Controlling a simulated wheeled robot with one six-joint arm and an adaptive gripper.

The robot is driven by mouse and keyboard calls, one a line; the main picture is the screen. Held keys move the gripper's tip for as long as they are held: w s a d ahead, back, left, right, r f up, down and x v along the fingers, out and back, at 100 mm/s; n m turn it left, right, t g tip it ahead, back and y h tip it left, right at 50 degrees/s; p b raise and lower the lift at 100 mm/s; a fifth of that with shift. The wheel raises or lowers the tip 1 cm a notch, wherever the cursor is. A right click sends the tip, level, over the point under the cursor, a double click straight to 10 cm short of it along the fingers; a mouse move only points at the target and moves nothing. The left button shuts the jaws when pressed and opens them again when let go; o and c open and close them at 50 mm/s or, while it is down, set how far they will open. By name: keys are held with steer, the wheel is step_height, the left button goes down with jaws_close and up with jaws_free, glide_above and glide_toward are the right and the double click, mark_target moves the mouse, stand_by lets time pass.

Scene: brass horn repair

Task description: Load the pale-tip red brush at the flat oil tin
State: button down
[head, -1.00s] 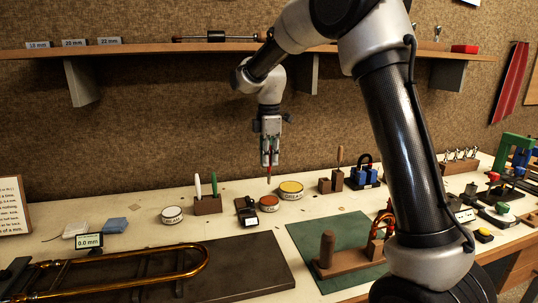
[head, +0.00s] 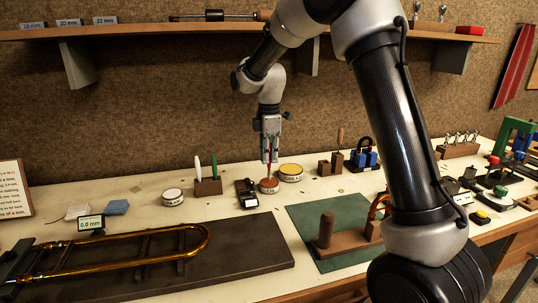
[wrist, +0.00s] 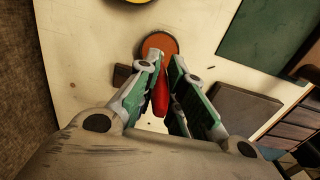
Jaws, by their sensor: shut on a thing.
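My gripper (head: 270,158) is shut on the red brush and points straight down. The brush (wrist: 160,95) shows as a red handle between the fingers in the wrist view. A low round tin with orange-red contents (head: 269,187) stands directly below; its label is too small to read. The brush's lower end is at or just above this tin's top; I cannot tell whether it touches. The tin also shows past the fingertips in the wrist view (wrist: 152,40). The pale tip itself is too small to make out.
A yellow-topped tin (head: 291,172) stands close right of the orange one, and a small dark block (head: 247,194) close left. A white-topped tin (head: 172,197) and a wooden holder (head: 208,187) with two handles are further left. A green mat (head: 310,215) lies in front.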

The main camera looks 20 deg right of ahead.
steer(key=shift+f, duration=0.55)
stand_by(1.5)
steer(key=shift+r, duration=3.55)
steer(key=shift+s, duration=0.1)
